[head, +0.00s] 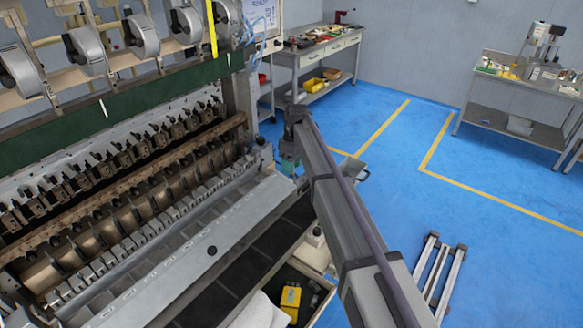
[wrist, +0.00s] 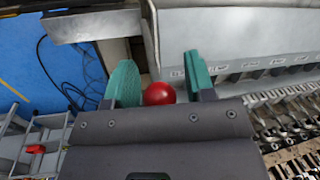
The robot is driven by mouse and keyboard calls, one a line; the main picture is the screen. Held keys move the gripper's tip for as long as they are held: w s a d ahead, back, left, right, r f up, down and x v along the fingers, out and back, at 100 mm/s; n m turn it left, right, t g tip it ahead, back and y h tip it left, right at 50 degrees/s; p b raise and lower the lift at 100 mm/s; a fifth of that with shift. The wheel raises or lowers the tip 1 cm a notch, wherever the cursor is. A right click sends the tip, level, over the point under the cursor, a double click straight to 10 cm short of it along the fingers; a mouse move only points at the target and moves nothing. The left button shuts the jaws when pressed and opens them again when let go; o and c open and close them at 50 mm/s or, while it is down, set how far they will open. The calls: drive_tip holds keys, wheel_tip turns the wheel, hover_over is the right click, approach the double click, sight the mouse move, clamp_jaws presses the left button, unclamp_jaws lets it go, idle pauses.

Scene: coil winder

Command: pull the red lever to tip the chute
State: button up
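A round red knob, which looks like the lever's end (wrist: 158,93), shows in the wrist view between the two green fingers of my gripper (wrist: 160,82). The fingers are apart. The knob is close to the left finger, with a wider gap to the right finger. The lever's shaft is hidden. In the head view my gripper (head: 288,163) is at the right end of the machine, seen small and partly covered by my arm; the red knob is not visible there. A grey metal tray-like piece (wrist: 92,25) at upper left in the wrist view may be the chute; I cannot tell.
The coil winder (head: 150,215) fills the left of the head view. A workbench (head: 320,45) stands behind, another bench (head: 510,95) at right. Metal rails (head: 440,270) lie on the blue floor. Dark cables (wrist: 62,80) lie left of the gripper in the wrist view.

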clamp_jaws()
